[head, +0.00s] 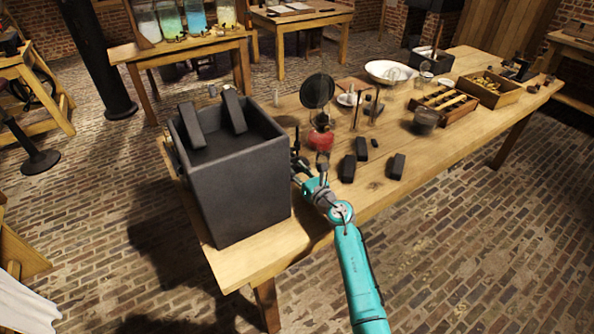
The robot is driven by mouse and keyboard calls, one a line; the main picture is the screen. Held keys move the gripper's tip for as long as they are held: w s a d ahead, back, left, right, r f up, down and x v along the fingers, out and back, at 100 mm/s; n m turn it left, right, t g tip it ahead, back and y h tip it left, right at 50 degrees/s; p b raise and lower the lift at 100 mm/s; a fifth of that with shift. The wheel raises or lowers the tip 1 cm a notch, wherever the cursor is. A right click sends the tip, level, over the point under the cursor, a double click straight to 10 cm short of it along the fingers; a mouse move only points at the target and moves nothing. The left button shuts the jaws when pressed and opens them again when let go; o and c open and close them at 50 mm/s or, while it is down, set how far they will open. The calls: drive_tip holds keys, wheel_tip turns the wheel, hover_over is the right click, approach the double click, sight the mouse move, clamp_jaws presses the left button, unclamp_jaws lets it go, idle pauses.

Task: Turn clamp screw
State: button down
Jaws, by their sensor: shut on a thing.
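A large dark grey open-topped jar (240,190) stands at the near left end of the wooden table. Two black blocks, one at the left (190,125) and one at the right (234,110), stand tilted in its top. My gripper (297,160) is just right of the jar, low over the table, at the end of my teal arm. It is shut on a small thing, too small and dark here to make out. I cannot pick out the clamp screw for certain.
Several black blocks (362,148) lie right of my gripper. A red-based burner (321,138) and a dark round disc (317,91) stand close behind it. A white bowl (388,72) and wooden trays (445,104) are farther right. The table's front edge is bare.

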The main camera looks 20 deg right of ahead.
drive_tip(key=shift+m, duration=0.3)
drive_tip(key=m, duration=0.5)
drive_tip(key=shift+m, duration=0.3)
drive_tip(key=m, duration=1.2)
drive_tip(key=shift+m, duration=0.3)
drive_tip(key=m, duration=0.5)
drive_tip(key=shift+m, duration=0.3)
drive_tip(key=c, duration=0.7)
unclamp_jaws()
drive_tip(key=shift+c, duration=0.2)
